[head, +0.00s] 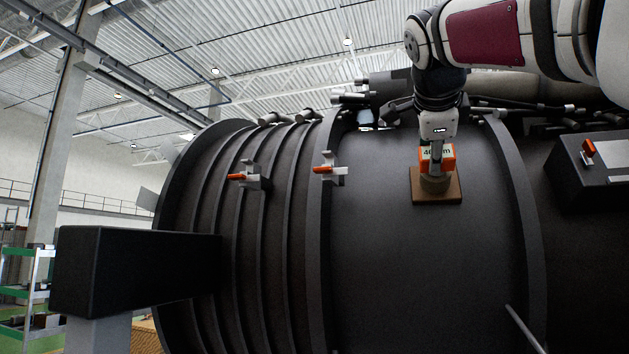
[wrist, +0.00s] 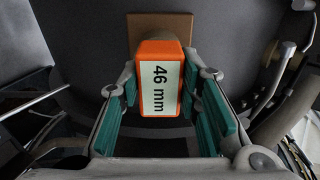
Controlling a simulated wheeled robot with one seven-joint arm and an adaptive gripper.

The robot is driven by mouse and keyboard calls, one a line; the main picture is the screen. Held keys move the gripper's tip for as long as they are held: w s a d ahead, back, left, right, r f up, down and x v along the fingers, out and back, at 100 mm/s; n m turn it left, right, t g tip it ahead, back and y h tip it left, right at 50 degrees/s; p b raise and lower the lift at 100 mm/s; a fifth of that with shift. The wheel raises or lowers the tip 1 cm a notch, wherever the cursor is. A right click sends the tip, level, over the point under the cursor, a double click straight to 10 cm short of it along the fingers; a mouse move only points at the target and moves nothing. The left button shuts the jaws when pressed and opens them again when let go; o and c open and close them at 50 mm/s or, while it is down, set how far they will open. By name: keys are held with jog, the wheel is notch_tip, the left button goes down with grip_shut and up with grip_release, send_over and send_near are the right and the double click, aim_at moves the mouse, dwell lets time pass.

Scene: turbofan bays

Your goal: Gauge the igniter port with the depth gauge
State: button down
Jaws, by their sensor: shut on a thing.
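In the head view the orange gauge (head: 447,158) is partly hidden by my gripper (head: 437,150). The gauge sits at a round grey boss, the likely igniter port (head: 435,185), on a brown square plate (head: 436,198) on the engine casing. In the wrist view the plate (wrist: 145,24) shows behind the gauge. The port's opening is hidden, so how deep the gauge sits cannot be told.
The dark ribbed engine casing (head: 400,270) fills the middle. Two orange-handled fittings (head: 238,176) (head: 324,169) stick out to the left of the plate. A black box (head: 592,170) is at the right, and a dark beam (head: 135,270) juts out at the lower left.

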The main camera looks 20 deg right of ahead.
dwell(0.5)
jog(key=v, duration=0.7)
dwell(0.6)
jog(key=shift+s, duration=0.15)
